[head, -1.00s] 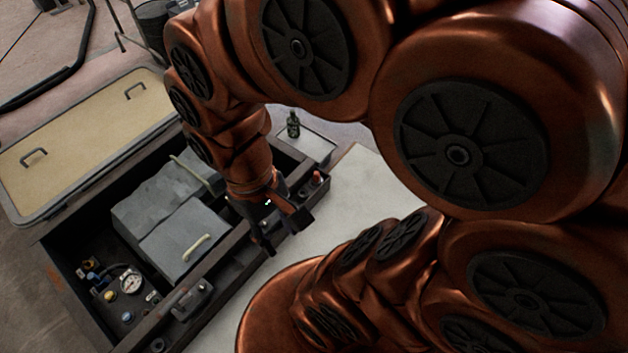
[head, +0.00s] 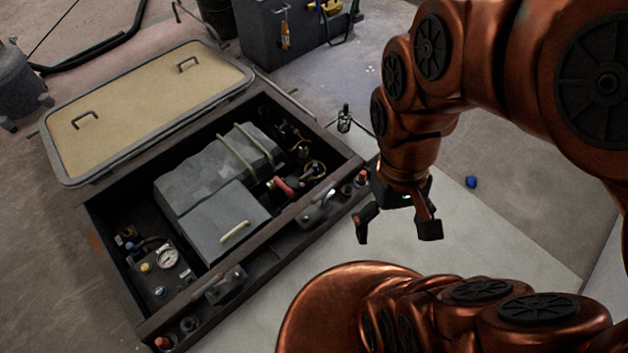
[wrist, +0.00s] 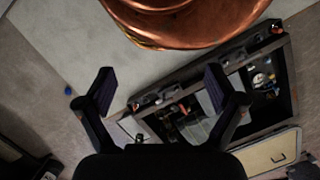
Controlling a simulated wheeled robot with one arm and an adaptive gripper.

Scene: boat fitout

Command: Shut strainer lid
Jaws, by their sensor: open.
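A large beige hatch panel (head: 140,103) with two handles stands open at the box's far side. The box also shows in the wrist view (wrist: 291,75).
A grey engine cover (head: 205,180) fills the box's middle, with a gauge (head: 168,258) to its left. Latches (head: 226,287) line the near rim. A small dark bottle (head: 345,113) stands behind my gripper, and a blue item (head: 471,182) lies on the floor to the right.

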